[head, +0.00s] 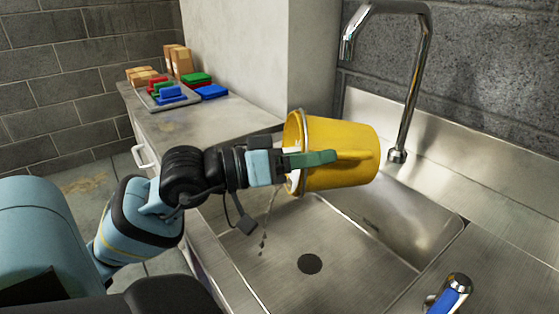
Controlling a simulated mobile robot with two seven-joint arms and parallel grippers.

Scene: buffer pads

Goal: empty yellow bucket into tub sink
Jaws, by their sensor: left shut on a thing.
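A thin trickle of liquid falls from below the mouth into the sink. My left gripper (325,158) is shut on the bucket, its green fingers lying across the bucket's side near the rim. The bucket's inside is mostly hidden from this view. My right gripper is not in view.
A tall chrome faucet (415,80) rises behind the sink, right of the bucket. A blue-marked tap handle (450,295) stands at the front right. A counter (200,125) at the left holds colored pads (170,93) and brown boxes (180,62).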

